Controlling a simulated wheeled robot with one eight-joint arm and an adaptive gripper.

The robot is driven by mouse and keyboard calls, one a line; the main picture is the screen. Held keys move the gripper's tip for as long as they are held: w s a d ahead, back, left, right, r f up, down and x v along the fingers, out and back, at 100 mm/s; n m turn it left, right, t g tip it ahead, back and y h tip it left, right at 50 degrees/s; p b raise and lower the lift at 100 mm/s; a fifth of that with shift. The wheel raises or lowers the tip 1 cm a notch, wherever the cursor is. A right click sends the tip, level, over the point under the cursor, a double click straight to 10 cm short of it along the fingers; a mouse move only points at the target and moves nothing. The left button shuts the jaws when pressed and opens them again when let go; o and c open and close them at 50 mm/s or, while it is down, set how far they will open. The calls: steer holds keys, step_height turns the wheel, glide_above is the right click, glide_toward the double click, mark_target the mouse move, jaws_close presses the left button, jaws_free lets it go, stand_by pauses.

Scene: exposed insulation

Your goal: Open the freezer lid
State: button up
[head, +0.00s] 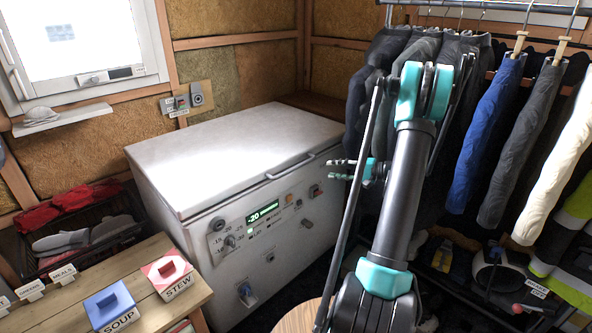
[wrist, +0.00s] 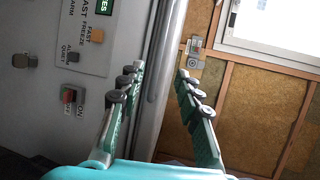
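The white chest freezer (head: 240,215) stands against the back wall with its lid (head: 235,150) shut. A grey bar handle (head: 290,167) sits along the lid's front edge, towards its right end. My gripper (head: 331,169) is at the freezer's front right, its fingers pointing left. In the wrist view my gripper (wrist: 157,72) is open, with its two fingers apart. A long grey bar or lid edge (wrist: 152,80) runs between the fingers; I cannot tell whether it touches them. The freezer's front panel (wrist: 50,45) fills the left of that view.
A wooden counter (head: 185,285) with soup and stew boxes stands at the front left. A dark bin of clothing (head: 75,240) is beside it. Hanging clothes (head: 485,130) crowd the right side. A window (head: 75,40) and shelf (head: 62,118) are behind.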

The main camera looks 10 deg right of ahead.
mark_target(295, 167)
steer(key=x, duration=1.7)
steer(key=shift+w+f, duration=0.1)
steer(key=shift+w, duration=0.1)
steer(key=shift+c, duration=0.2)
jaws_close()
